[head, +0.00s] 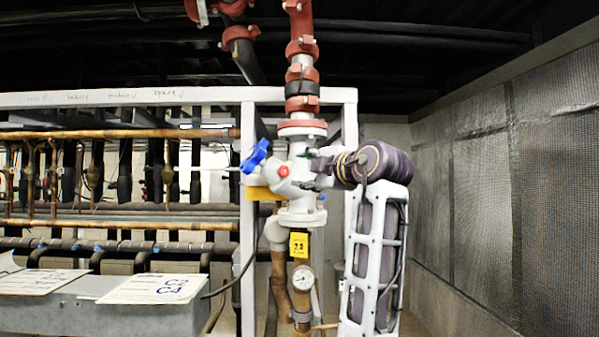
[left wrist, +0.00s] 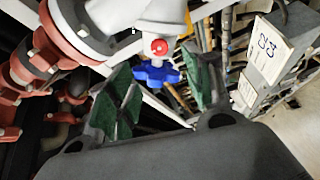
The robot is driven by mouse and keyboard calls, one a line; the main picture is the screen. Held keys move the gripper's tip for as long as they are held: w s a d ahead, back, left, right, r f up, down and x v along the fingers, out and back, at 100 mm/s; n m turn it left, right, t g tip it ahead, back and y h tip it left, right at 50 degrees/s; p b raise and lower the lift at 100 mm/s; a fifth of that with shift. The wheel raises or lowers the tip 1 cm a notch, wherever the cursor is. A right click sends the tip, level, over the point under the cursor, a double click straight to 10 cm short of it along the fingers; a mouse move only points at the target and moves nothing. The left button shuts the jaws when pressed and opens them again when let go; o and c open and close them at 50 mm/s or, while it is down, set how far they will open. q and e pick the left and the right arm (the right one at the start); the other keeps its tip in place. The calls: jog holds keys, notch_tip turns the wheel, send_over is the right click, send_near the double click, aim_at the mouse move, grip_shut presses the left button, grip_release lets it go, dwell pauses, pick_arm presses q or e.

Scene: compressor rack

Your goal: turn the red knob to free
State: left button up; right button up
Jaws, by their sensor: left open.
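The red knob (head: 284,171) is a small round cap on the front of a white valve body (head: 300,150) in the head view. It also shows in the left wrist view (left wrist: 159,47), just above a blue handle (left wrist: 155,74). Contact with the knob is not visible. My right gripper is in neither view.
The blue handle (head: 255,156) sticks out left of the knob. A red-and-white pipe (head: 302,75) rises above the valve. A yellow tag (head: 299,245) and a gauge (head: 303,279) sit below. White frame posts (head: 248,200) stand close by. A padded wall (head: 510,170) is at right.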

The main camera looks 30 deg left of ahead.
pick_arm(q)
jog(key=shift+v, duration=0.8)
jog(key=shift+m, duration=0.3)
